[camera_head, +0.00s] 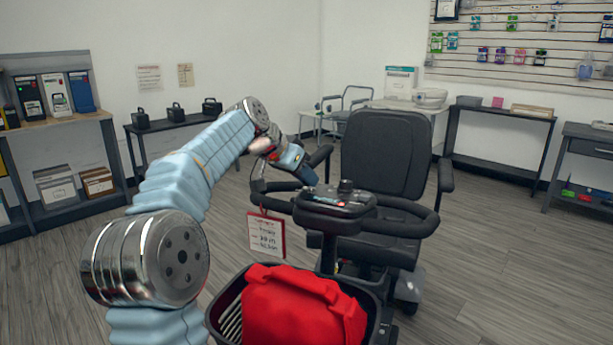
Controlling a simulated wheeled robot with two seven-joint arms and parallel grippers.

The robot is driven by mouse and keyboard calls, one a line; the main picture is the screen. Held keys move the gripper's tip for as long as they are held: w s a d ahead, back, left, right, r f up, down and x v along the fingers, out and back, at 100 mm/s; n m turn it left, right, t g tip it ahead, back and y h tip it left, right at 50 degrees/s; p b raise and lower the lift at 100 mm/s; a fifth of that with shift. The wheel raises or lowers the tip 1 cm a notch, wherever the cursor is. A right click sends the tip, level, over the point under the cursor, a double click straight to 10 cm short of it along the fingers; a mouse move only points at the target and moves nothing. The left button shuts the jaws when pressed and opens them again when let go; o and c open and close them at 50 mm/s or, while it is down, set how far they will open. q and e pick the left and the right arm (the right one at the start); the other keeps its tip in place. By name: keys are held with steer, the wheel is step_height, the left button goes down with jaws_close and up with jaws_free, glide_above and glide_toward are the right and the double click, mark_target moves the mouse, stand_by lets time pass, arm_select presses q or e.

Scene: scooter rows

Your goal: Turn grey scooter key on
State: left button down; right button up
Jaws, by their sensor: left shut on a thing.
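The scooter (388,150) stands in the middle, with a black seat and dark grey body. Its control console (340,198) sits on the tiller, with a round dark knob on top and loop handlebars at both sides. My left arm comes in from the left, and my left gripper (308,177) points down at the console's far left edge. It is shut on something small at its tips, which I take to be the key. The key itself is hidden by the fingers, so its turn position cannot be told. My right gripper is out of view.
A black front basket (228,300) holds a red bag (300,308). A red-edged tag (266,234) hangs from the left handlebar. Shelves (70,130) line the left wall, and a dark table (500,115) stands at the back right.

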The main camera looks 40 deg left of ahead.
arm_select(q)
steer(key=shift+a+m+h, duration=0.15)
steer(key=shift+m+h, duration=0.25)
steer(key=shift+m, duration=0.1)
steer(key=c, duration=1.1)
jaws_free()
steer(key=v, duration=1.3)
steer(key=shift+s+a+r, duration=0.1)
steer(key=shift+a+r, duration=0.15)
steer(key=shift+r, duration=0.05)
